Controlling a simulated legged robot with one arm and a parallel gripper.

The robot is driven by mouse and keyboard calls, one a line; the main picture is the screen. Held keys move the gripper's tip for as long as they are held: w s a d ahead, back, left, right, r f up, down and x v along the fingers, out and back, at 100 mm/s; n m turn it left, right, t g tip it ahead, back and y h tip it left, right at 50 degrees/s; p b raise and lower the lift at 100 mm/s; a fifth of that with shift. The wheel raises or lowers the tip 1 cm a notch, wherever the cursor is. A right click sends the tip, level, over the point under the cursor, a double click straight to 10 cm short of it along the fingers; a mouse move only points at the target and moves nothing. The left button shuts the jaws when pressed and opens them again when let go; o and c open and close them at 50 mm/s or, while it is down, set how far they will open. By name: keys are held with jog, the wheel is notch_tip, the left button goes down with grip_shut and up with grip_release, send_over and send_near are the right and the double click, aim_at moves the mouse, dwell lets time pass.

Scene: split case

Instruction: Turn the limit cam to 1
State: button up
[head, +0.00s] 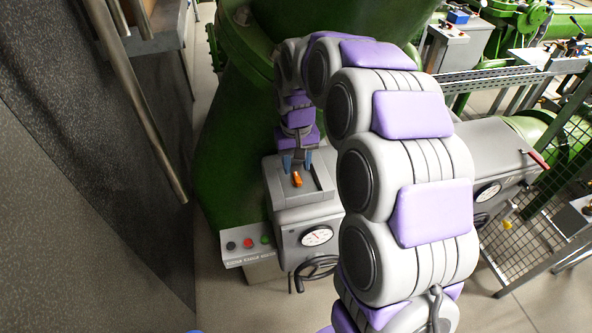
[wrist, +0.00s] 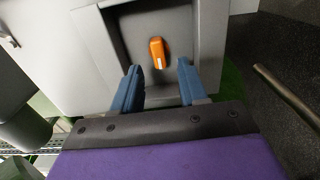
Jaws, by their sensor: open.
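The limit cam is a small orange knob (head: 297,180) in the recessed top of a grey case (head: 321,200). In the wrist view the orange knob (wrist: 158,53) lies lengthwise, roughly up and down the picture, with a white mark at its near end. No numbers can be read around it. My gripper (wrist: 160,70) is open, its two blue fingers apart, with the knob just beyond and between the tips. The fingers do not appear to touch the knob. In the head view my gripper (head: 296,164) is over the recess, close to the knob.
The grey recess walls (wrist: 205,40) rise close around the knob. A button panel (head: 249,243), a round gauge (head: 317,236) and a handwheel (head: 316,270) are on the near side of the case. A large green machine body (head: 225,130) stands behind. A metal rod (head: 150,110) is at left.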

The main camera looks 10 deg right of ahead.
aim_at(296, 175)
notch_tip(296, 175, up, 14)
jog(key=shift+f, duration=0.2)
dwell(0.5)
